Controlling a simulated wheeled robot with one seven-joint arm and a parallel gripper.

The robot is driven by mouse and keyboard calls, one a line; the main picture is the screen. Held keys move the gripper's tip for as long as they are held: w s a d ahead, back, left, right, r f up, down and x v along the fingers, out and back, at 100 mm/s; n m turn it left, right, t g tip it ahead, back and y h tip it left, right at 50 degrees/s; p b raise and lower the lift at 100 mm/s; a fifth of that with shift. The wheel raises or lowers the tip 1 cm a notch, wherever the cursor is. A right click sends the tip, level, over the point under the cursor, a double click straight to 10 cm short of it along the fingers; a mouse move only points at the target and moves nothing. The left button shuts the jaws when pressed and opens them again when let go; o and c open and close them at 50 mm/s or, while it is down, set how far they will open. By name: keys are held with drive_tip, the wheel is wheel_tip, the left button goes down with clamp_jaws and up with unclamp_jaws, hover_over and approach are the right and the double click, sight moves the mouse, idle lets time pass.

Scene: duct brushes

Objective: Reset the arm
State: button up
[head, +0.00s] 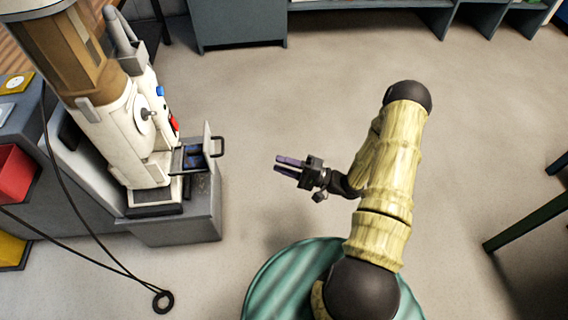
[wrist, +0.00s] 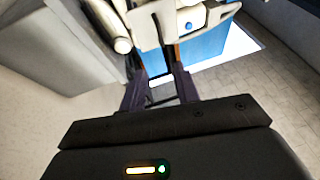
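My gripper (head: 278,164) is in the middle of the head view, above the bare floor, with its two purple fingers pointing left. The fingers also show in the wrist view (wrist: 160,88), apart with a gap between them. The gripper is open and I see nothing held in it. My arm (head: 392,160), in pale yellow segments with dark joints, is bent and rises from the lower right before reaching left. The fingertips are well apart from the white machine (head: 135,125) at the left.
The white machine stands on a grey base (head: 185,228), with a dark open tray (head: 192,158) jutting right towards my gripper. A black cable (head: 85,250) hangs down to the floor. A red bin (head: 14,172) is at the far left. Shelving (head: 240,22) lines the back. The floor between is clear.

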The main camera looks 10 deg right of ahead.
drive_tip(key=w+d+r+n+g+h+p, duration=0.1)
drive_tip(key=w+d+r+n+h+p, duration=0.15)
drive_tip(key=r+h, duration=0.4)
drive_tip(key=w+d+r+n+g+h+p, duration=0.1)
drive_tip(key=w+d+r+n+h+p, duration=0.15)
drive_tip(key=r+h, duration=0.4)
drive_tip(key=s+a+r+n+g+h+p, duration=0.1)
drive_tip(key=s+r+g+h+p, duration=0.15)
drive_tip(key=s+r, duration=0.5)
drive_tip(key=s+a+r+n+g+h+p, duration=0.1)
drive_tip(key=s+a+r+g+h+p, duration=0.15)
drive_tip(key=s+r, duration=0.55)
drive_tip(key=w+d+p+v, duration=0.1)
drive_tip(key=w+p+v, duration=0.2)
drive_tip(key=p+v, duration=1.4)
drive_tip(key=w+r+p+v, duration=0.1)
drive_tip(key=w+p+v, duration=0.2)
drive_tip(key=p+v, duration=1.4)
drive_tip(key=d+r+p, duration=0.1)
drive_tip(key=p, duration=0.2)
drive_tip(key=shift+w+d+r+y+p, duration=0.2)
drive_tip(key=shift+w+d+y+p, duration=0.05)
drive_tip(key=shift+d+y+p, duration=0.1)
